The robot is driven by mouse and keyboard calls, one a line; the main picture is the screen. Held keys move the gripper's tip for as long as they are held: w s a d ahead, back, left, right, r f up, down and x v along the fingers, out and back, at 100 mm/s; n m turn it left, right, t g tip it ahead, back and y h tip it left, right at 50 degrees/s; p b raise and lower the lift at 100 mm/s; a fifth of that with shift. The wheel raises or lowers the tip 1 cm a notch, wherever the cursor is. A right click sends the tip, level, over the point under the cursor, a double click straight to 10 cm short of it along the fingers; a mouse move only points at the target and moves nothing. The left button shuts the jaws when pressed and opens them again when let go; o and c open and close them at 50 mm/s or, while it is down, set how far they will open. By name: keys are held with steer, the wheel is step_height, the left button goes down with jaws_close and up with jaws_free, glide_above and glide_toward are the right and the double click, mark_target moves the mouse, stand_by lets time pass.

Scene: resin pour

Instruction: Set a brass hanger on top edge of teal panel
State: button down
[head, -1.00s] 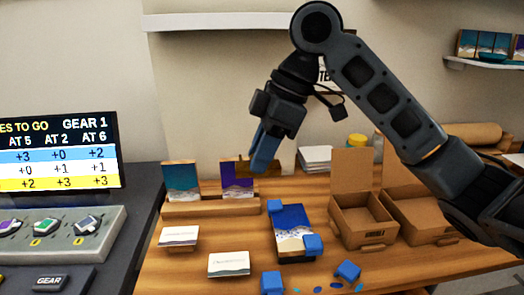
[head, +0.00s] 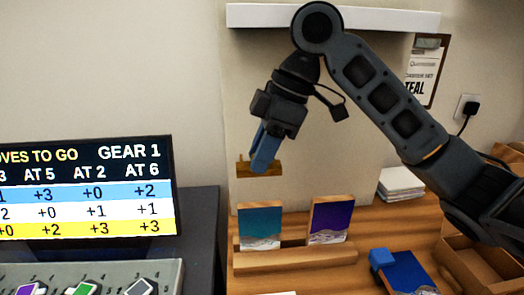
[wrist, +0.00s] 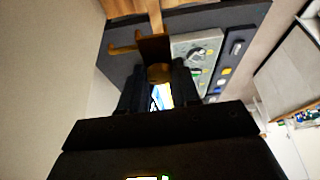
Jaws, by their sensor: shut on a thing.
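My gripper (head: 262,160) is shut on a brass hanger (head: 245,169). The hanger also shows in the wrist view (wrist: 153,47), between and beyond the fingers. In the head view it is in the air above and near the teal panel (head: 260,225), with a clear gap between them. The teal panel stands upright at the left of a wooden rack (head: 290,260), its top edge bare. A purple panel (head: 330,218) stands upright at the right of the same rack.
A scoreboard screen (head: 85,190) and a button console (head: 100,275) stand at the left. A blue panel (head: 408,275) lies on the table at the lower right, near a cardboard box (head: 480,265). White sheets (head: 401,182) are stacked behind. A shelf (head: 330,17) is on the wall above.

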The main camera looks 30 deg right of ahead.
steer(key=b, duration=0.5)
glide_above(257, 205)
steer(key=d, duration=0.1)
steer(key=shift+f, duration=2.65)
steer(key=shift+s+f, duration=0.1)
steer(key=shift+f, duration=0.45)
steer(key=shift+f+p, duration=0.1)
steer(key=shift+p, duration=0.25)
steer(key=shift+f, duration=0.35)
steer(key=shift+f, duration=0.8)
steer(key=c, duration=0.7)
jaws_free()
steer(key=shift+c, duration=0.2)
steer(key=shift+r, duration=0.1)
step_height(257, 205, up, 8)
steer(key=p, duration=0.7)
